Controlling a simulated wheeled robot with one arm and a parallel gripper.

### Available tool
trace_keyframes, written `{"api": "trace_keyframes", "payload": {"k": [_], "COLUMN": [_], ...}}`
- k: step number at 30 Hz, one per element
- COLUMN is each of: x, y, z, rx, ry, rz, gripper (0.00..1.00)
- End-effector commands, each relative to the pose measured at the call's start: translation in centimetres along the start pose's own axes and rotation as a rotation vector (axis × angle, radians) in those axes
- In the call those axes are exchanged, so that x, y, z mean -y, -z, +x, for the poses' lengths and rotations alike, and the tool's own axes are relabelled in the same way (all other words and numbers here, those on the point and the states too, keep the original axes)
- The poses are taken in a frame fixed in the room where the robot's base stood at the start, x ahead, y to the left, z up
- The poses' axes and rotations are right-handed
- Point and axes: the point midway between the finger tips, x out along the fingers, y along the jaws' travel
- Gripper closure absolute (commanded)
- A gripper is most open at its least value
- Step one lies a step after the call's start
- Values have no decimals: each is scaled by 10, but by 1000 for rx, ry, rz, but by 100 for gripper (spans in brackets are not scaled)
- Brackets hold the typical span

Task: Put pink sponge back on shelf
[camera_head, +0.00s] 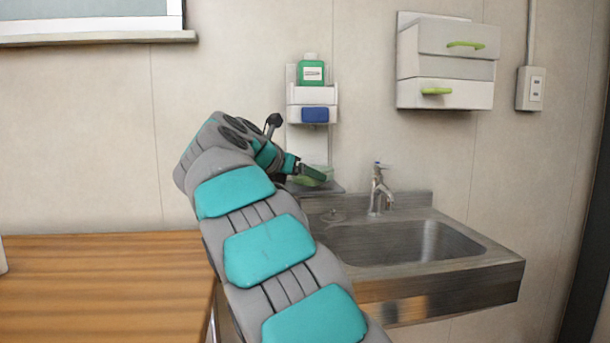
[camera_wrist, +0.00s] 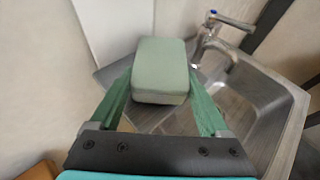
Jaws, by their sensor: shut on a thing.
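My gripper (camera_wrist: 161,84) is shut on a pale green sponge (camera_wrist: 160,66), with one green finger along each side of it. No pink sponge shows in either view. In the head view my gripper (camera_head: 308,176) is low in front of the white wall shelf (camera_head: 312,94), left of the tap. The sponge is small there and partly hidden by the fingers. The shelf holds a green bottle (camera_head: 311,72) on top and a blue block (camera_head: 314,115), perhaps a sponge, in its front. I cannot tell whether the held sponge touches the shelf's grey lower ledge (camera_head: 332,188).
A steel sink (camera_head: 420,240) with a tap (camera_head: 378,190) lies to the right of my gripper. A white drawer unit (camera_head: 447,65) hangs on the wall at upper right. A wooden counter (camera_head: 105,280) at left is mostly bare.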

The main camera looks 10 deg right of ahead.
Motion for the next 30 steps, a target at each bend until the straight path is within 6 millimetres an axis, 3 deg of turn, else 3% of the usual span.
{"api": "trace_keyframes", "payload": {"k": [23, 24, 28, 30], "x": [0, 0, 0, 0], "y": [12, 11, 11, 11], "z": [5, 4, 4, 4], "rx": [0, 0, 0, 0], "ry": [0, 0, 0, 0], "rz": [-1, -1, -1, 0], "gripper": [79, 17, 3, 0]}}
